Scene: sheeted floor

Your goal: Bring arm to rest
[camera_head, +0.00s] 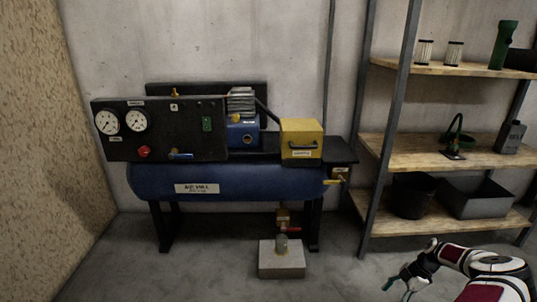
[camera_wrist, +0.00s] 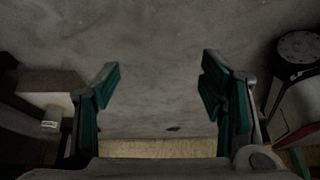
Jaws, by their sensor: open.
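My arm shows at the lower right of the head view, bent low in front of the shelf. My gripper (camera_head: 398,282) is at its left end, over the floor to the right of the grey block. In the wrist view my gripper (camera_wrist: 162,95) has its two green-padded fingers wide apart. Nothing is between them but bare grey floor further off. The gripper is open and empty and touches nothing that I can see.
A blue air compressor (camera_head: 228,183) with a gauge panel (camera_head: 165,130) and a yellow box (camera_head: 301,139) stands at the wall. A grey block (camera_head: 281,262) sits on the floor below it. A wooden-board shelf (camera_head: 420,152) stands right. The floor at the front left is clear.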

